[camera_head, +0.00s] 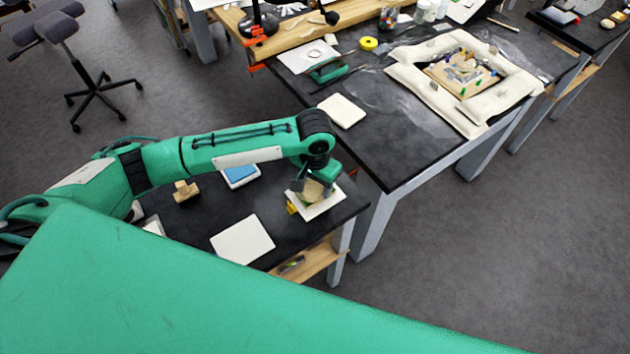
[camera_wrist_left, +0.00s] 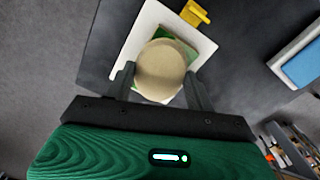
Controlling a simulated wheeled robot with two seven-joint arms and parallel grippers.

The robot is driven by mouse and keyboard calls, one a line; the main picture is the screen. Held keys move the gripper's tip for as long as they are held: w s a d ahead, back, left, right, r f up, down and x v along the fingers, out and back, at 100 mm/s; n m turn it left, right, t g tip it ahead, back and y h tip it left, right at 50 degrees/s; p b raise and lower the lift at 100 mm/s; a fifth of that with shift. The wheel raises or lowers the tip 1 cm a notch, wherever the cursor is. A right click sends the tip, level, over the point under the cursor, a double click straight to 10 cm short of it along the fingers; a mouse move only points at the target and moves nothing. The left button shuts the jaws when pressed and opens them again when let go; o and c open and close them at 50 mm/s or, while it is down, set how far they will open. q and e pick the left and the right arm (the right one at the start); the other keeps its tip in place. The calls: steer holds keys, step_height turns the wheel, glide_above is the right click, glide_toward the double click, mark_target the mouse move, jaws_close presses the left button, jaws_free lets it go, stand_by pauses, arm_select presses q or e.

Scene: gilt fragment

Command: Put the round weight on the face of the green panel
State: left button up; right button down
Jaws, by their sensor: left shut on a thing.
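The round weight (camera_wrist_left: 160,68), a tan disc, is between the fingers of my left gripper (camera_wrist_left: 160,84) in the left wrist view. It also shows below the wrist in the head view (camera_head: 312,191). My left gripper (camera_head: 309,187) is shut on it, over the right end of the near dark table. The green panel (camera_wrist_left: 184,46) lies on a white sheet (camera_wrist_left: 207,47) under the weight. Only parts of its green show around the weight, which hides the rest. I cannot tell whether the weight touches the panel. My right gripper is not in view.
A yellow object (camera_wrist_left: 195,13) stands at the sheet's edge. The near table also holds a white pad (camera_head: 242,240), a blue-topped box (camera_head: 239,175) and a wooden piece (camera_head: 185,191). A larger dark table (camera_head: 400,150) stands behind to the right.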

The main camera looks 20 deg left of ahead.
mark_target(315, 186)
arm_select(q)
steer(key=o, duration=1.2)
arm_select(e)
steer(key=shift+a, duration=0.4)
arm_select(q)
steer(key=shift+r, duration=0.1)
step_height(315, 186, up, 12)
steer(key=shift+b, duration=1.05)
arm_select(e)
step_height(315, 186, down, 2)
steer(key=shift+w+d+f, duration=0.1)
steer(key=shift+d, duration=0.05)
